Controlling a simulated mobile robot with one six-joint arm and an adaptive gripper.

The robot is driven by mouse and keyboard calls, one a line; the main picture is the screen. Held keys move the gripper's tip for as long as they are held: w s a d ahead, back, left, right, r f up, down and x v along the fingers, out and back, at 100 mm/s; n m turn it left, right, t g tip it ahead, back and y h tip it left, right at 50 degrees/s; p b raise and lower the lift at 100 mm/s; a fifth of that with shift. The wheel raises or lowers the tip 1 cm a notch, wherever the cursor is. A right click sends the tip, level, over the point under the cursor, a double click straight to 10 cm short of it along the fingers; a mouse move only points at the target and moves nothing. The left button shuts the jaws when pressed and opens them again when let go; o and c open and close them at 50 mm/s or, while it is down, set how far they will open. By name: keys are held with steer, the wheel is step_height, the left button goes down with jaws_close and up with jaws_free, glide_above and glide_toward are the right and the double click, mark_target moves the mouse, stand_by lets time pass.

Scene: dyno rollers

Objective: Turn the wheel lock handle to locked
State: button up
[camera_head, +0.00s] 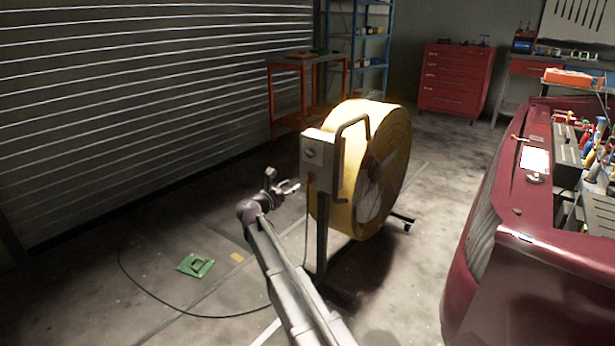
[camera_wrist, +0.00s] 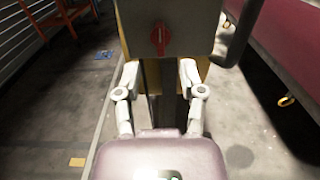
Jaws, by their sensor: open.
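A small red handle (camera_wrist: 158,38) sits on the front face of a grey control box (camera_wrist: 200,20) in the wrist view; its long side looks roughly upright. The red handle also shows in the head view (camera_head: 310,177), low on the box. The box is on a yellow drum fan (camera_head: 343,200) on a stand. My gripper (camera_head: 292,187) is open and empty in front of the box, apart from it. In the wrist view my gripper's fingers (camera_wrist: 158,76) are spread below the red handle. No lock marking is readable.
A dark bent tube handle (camera_head: 340,150) stands beside the box. A black cable (camera_head: 150,290) lies on the floor near a green item (camera_head: 196,265). A dark red car (camera_head: 510,240) is at the right. The floor left of my arm is mostly free.

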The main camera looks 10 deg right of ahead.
mark_target(307, 175)
steer(key=x, duration=0.9)
steer(key=shift+w+d, duration=0.15)
steer(key=shift+w, duration=0.05)
jaws_close()
